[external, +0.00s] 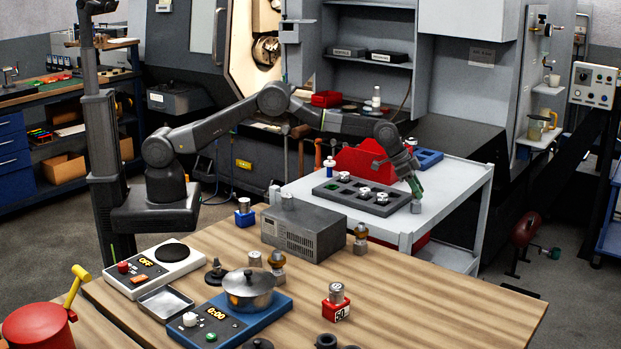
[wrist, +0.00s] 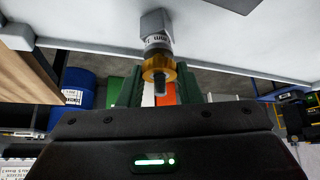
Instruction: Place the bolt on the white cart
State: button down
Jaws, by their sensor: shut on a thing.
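The bolt shows in the wrist view (wrist: 158,45) with a grey hex head, a gold collar and a dark shank end. My gripper's green fingers (wrist: 160,90) are shut on it around the shank side. The hex head points away from my gripper, at the white cart's top (wrist: 80,32); I cannot tell whether it touches. In the external view my gripper (external: 417,191) is low over the right part of the white cart (external: 448,192), beside the right end of a grey tray. The bolt is small and hard to make out there.
The grey tray (external: 340,203) on the cart holds several small parts. A red bin (external: 360,163) and a blue tray (external: 428,158) stand behind it. The cart top right of my gripper is clear. A wooden table (external: 450,290) with a grey box (external: 303,232) stands in front.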

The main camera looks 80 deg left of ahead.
jog(key=shift+f, duration=0.1)
jog(key=c, duration=1)
grip_release()
jog(key=shift+c, duration=0.2)
jog(key=shift+r, duration=0.25)
jog(key=b+v, duration=0.3)
jog(key=v, duration=0.8)
jog(key=shift+s+r, duration=0.25)
jog(key=shift+r, duration=0.05)
jog(key=shift+a, duration=0.1)
